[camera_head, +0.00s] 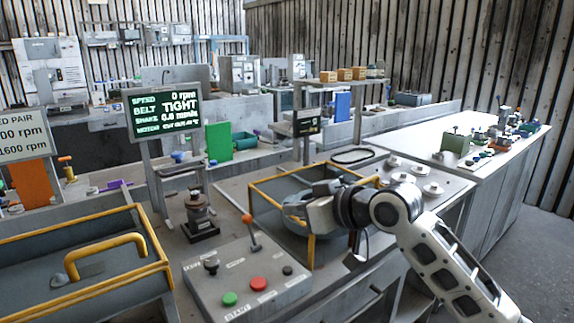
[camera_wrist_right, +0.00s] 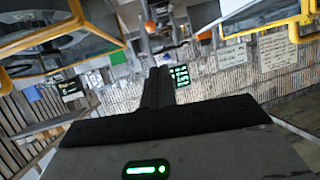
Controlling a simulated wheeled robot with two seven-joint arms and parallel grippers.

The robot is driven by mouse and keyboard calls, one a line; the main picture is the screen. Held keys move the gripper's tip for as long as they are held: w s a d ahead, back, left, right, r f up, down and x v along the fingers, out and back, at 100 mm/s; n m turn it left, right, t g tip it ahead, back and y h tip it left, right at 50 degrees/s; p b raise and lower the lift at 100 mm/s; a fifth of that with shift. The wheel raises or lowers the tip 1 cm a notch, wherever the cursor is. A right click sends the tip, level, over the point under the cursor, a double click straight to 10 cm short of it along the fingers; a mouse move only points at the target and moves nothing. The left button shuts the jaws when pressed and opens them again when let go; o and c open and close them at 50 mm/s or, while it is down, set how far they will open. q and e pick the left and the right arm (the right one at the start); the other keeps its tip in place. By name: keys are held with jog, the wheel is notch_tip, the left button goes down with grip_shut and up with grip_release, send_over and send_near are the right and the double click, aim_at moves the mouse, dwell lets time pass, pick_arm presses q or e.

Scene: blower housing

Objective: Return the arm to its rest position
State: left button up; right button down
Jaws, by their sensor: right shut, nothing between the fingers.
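My right arm comes in from the lower right in the head view. Its gripper (camera_head: 300,208) is in front of the yellow-framed blower housing (camera_head: 262,190), overlapping part of it. In the right wrist view the two fingers (camera_wrist_right: 160,88) are together with nothing between them. I cannot tell from the head view whether the gripper touches the frame. My left gripper is not in view.
A control box (camera_head: 245,285) with green and red buttons and an orange-tipped lever stands left of the gripper. A yellow-railed guard with a handle (camera_head: 110,250) lies at lower left. A display (camera_head: 163,115) reads "0 rpm" and "TIGHT". A black belt (camera_head: 352,156) lies behind.

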jog(key=s+d+f+m+g+h, duration=0.1)
jog(key=s+d+f+h, duration=0.1)
jog(key=s+f, duration=0.6)
jog(key=s+d+f+m+g+h, duration=0.1)
jog(key=s+d+f+h, duration=0.1)
jog(key=s+f, duration=0.55)
jog(key=s+d+f+m+g+h, duration=0.25)
jog(key=s+d+f, duration=0.25)
jog(key=s+d, duration=0.3)
jog(key=s+d+f+m+g+h, duration=0.1)
jog(key=s+d+f+m+h, duration=0.3)
jog(key=s, duration=0.7)
jog(key=w+a+f+n+t+y, duration=0.2)
jog(key=w+f+t, duration=0.4)
jog(key=f, duration=0.3)
jog(key=shift+a+f+n+y, duration=0.2)
jog(key=shift+a+n+y, duration=0.15)
jog(key=shift+a+y, duration=0.55)
jog(key=shift+a+t+h, duration=0.2)
jog(key=shift+t+h, duration=0.05)
